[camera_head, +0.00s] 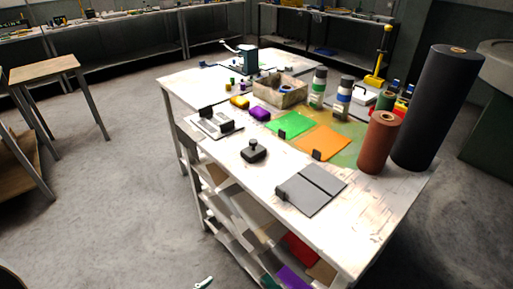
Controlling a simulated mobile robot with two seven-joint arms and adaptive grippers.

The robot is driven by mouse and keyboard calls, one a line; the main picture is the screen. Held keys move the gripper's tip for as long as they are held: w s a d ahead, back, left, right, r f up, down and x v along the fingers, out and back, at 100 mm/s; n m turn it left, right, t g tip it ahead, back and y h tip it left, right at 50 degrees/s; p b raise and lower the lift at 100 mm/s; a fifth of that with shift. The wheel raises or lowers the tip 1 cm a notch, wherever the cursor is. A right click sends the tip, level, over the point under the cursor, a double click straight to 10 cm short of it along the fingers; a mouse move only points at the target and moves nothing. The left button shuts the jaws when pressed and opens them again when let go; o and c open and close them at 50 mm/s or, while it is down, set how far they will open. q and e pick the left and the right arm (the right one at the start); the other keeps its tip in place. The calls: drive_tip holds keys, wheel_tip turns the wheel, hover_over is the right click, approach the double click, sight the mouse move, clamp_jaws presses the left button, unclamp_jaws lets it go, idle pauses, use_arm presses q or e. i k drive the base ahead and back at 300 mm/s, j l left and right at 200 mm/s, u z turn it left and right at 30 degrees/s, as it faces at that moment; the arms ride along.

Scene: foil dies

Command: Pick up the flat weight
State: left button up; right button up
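A dark block with a knob on top (254,151), which looks like the flat weight, stands upright on the white worktable (232,172) near its left front edge. Nothing touches it, and bare tabletop surrounds it. Neither of my grippers can be made out in the head view. A small pale piece with a teal tint (203,284) shows at the bottom edge; I cannot tell what it is.
A hinged grey plate (311,189) lies right of the weight, a light plate with black clips (214,124) behind it. Green (289,125) and orange (322,142) sheets lie beyond. Brown (379,142) and tall black (430,110) rolls stand at right.

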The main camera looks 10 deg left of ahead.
sight(255, 151)
drive_tip(key=j+z, duration=0.1)
drive_tip(key=z, duration=0.3)
drive_tip(key=j+z, duration=0.1)
drive_tip(key=z, duration=0.25)
drive_tip(key=j+z, duration=0.1)
drive_tip(key=z, duration=0.3)
drive_tip(key=k+j+z, duration=0.1)
drive_tip(key=j+z, duration=0.25)
drive_tip(key=k+j+z, duration=0.15)
drive_tip(key=j+z, duration=0.2)
drive_tip(key=j, duration=0.15)
drive_tip(key=k+j+z, duration=0.15)
drive_tip(key=j, duration=0.3)
drive_tip(key=k+j+z, duration=0.15)
drive_tip(key=k+j, duration=0.2)
